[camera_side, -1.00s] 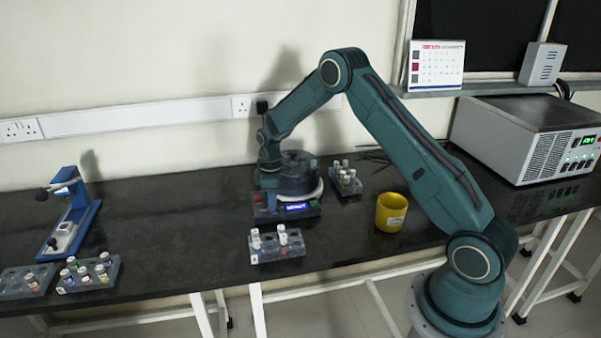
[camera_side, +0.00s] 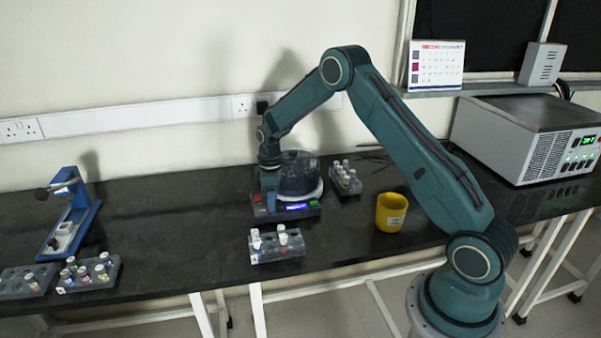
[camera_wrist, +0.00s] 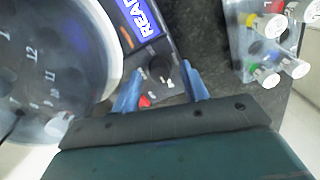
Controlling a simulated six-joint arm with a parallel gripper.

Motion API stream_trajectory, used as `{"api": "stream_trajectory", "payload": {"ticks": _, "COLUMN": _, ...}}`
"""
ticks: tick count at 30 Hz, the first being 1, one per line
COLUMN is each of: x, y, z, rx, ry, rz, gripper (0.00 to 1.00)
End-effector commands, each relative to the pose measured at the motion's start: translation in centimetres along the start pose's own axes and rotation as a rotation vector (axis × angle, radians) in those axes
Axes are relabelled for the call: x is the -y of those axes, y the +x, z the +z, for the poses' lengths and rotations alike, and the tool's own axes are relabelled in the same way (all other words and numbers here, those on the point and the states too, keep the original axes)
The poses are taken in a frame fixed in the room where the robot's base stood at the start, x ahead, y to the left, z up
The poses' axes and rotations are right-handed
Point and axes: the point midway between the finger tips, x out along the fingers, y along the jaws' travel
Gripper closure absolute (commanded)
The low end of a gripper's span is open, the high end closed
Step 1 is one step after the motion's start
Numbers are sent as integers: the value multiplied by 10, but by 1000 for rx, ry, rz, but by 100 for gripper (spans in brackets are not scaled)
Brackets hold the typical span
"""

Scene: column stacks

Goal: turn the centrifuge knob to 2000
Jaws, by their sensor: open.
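The centrifuge (camera_side: 300,178) stands on the dark bench, with a dark rounded lid on a light rim and a front panel with a lit blue display (camera_side: 297,206). In the wrist view the display (camera_wrist: 142,18) shows "READ" and is partly cut off. The dark round knob (camera_wrist: 160,71) sits on the panel near small white markings that are too blurred to read. My gripper (camera_wrist: 163,69) is open, pointing down at the panel, with one blue finger on each side of the knob and gaps showing. In the side view my gripper (camera_side: 271,203) hides the knob.
A red button (camera_wrist: 145,101) lies near the left finger. The numbered centrifuge rotor or lid (camera_wrist: 45,60) is close on the left. Tube racks stand in front (camera_side: 277,247) and behind right (camera_side: 345,182). A yellow cup (camera_side: 391,212) is to the right.

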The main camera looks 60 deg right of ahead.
Motion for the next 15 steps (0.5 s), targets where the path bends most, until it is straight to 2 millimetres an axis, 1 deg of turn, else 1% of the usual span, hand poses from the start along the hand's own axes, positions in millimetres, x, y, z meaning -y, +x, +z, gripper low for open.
{"api": "stream_trajectory", "payload": {"ticks": 8, "x": -1, "y": -35, "z": -1, "rx": -3, "ry": 0, "rz": 3, "gripper": 56}}
{"api": "stream_trajectory", "payload": {"ticks": 15, "x": 0, "y": -76, "z": 0, "rx": -3, "ry": 0, "rz": 4, "gripper": 56}}
